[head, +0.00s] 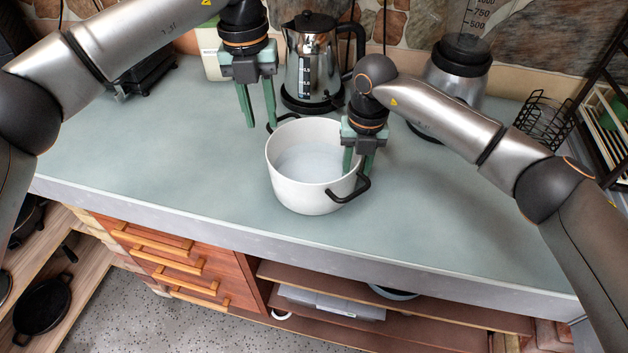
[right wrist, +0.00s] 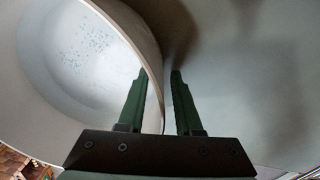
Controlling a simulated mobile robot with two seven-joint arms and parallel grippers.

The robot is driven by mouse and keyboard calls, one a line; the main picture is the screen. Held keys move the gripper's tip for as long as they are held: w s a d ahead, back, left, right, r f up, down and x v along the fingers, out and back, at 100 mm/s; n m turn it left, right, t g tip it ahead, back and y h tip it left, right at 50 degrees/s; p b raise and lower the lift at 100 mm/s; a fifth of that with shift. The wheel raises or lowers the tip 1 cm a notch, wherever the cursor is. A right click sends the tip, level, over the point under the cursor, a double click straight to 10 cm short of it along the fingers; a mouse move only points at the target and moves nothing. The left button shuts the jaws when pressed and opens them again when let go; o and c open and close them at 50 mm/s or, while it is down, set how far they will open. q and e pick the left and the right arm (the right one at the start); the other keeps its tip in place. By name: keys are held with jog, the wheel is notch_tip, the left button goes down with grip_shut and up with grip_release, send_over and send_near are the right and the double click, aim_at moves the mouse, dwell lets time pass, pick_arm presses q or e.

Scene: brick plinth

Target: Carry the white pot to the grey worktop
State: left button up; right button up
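The white pot (head: 312,190) stands upright on the grey worktop (head: 130,140), near its front edge. Its black handles are at its far left and near right sides. My left gripper (head: 258,122) is open and empty, just above and left of the far handle (head: 284,121). My right gripper (head: 357,172) is at the pot's right rim, by the near handle (head: 352,190). In the right wrist view its fingers (right wrist: 160,78) straddle the pot wall, one inside and one outside, with a gap showing beside the wall. The pot looks empty inside.
A steel kettle (head: 312,65) stands close behind the pot. A blender (head: 458,70) and a black wire rack (head: 545,120) are at the back right. A black appliance (head: 145,70) is at the back left. The worktop left of the pot is clear.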

jog(key=shift+r, duration=0.55)
notch_tip(320, 180, up, 11)
jog(key=shift+d, duration=0.2)
